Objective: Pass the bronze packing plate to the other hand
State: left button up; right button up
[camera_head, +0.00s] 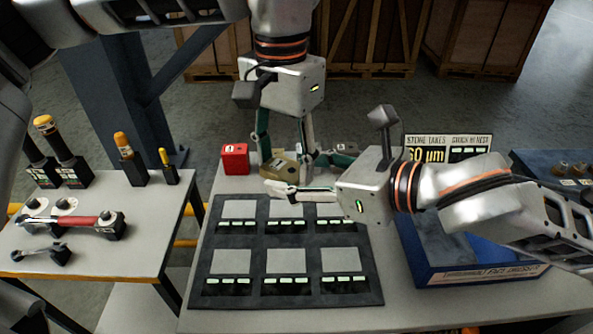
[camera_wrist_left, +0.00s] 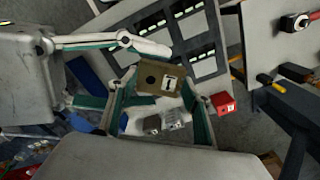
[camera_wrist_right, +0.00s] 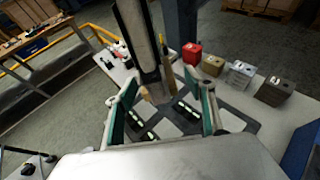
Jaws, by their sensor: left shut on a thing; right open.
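The bronze packing plate (camera_wrist_left: 149,92) is a small tan block with a dark round hole and a white label. My left gripper (camera_wrist_left: 158,84) is shut on it, and it hangs above the table in the head view (camera_head: 284,171). My right gripper (camera_head: 298,174) comes in from the right, open, with its fingers on either side of the plate's near end. I cannot tell whether they touch it. In the right wrist view a thin tan edge shows between the open right fingers (camera_wrist_right: 165,108).
A red block (camera_head: 235,158), a bronze-coloured block (camera_wrist_right: 212,65), a silver block (camera_wrist_right: 240,72) and a dark grey block (camera_wrist_right: 274,90) stand in a row behind. A dark mat with grey squares (camera_head: 285,299) lies below. A blue tray (camera_head: 480,274) is at right, a tool table (camera_head: 150,235) at left.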

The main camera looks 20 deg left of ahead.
jog(key=shift+w+a, duration=0.1)
jog(key=shift+a, duration=0.1)
grip_shut()
pick_arm(q)
jog(key=o, duration=1.7)
